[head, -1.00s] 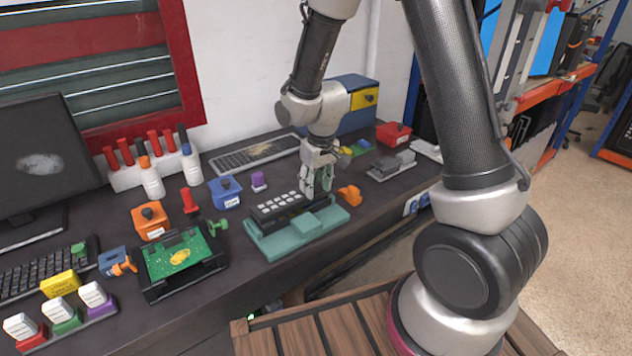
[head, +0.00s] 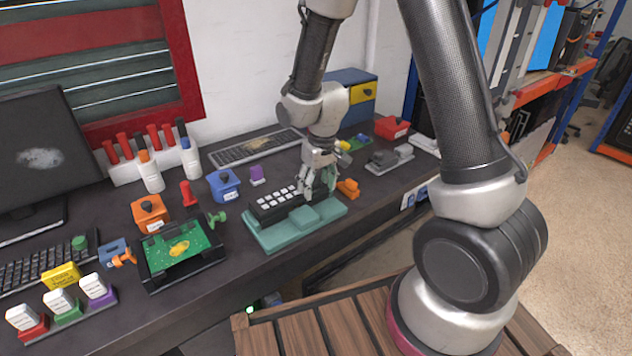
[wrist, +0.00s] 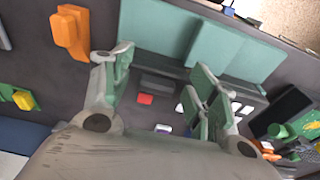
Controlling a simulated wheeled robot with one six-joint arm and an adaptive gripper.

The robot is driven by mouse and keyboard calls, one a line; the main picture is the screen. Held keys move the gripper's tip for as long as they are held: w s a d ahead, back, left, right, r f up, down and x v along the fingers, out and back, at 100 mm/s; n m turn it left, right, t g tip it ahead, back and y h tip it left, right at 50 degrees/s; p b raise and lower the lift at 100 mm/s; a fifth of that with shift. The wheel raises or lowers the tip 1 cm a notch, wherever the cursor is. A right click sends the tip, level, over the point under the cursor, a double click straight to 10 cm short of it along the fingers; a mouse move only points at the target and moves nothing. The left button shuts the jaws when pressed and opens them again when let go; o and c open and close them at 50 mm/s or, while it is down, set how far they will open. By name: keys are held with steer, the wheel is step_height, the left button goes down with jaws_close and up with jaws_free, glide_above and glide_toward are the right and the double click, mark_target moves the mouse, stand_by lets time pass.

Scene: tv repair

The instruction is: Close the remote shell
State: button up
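The remote (head: 275,204) is black with pale keys and lies in a teal fixture (head: 290,234) on the bench. My gripper (head: 318,188) is over the right end of the remote in the head view, pointing down. In the wrist view, my gripper (wrist: 160,92) has its two teal-padded fingers apart. Part of the remote (wrist: 160,86) with a red key shows between them, and pale keys show beside the right finger. The fixture (wrist: 165,28) is above it there. My fingers hide the remote's right end in the head view; I cannot tell whether they touch it.
An orange part (head: 348,188) sits close to the right of the fixture. A blue box (head: 224,188) and purple piece (head: 257,175) stand behind left. A green circuit board (head: 180,249) in a black holder is at left. The bench front is fairly clear.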

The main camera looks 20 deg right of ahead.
steer(key=shift+w+r, duration=0.1)
steer(key=shift+r, duration=0.2)
step_height(320, 180, up, 11)
steer(key=s, duration=0.1)
steer(key=shift+s+d+r, duration=0.2)
steer(key=shift+s, duration=0.05)
stand_by(0.4)
steer(key=s+d+r+m+t, duration=0.1)
steer(key=s+d+r, duration=0.6)
steer(key=s, duration=0.3)
steer(key=s+d+r+m+t, duration=0.2)
steer(key=s+d+r, duration=0.4)
steer(key=s, duration=0.5)
steer(key=shift+s+d+r+m, duration=0.25)
steer(key=shift+d+r+m, duration=0.1)
steer(key=shift+r, duration=0.4)
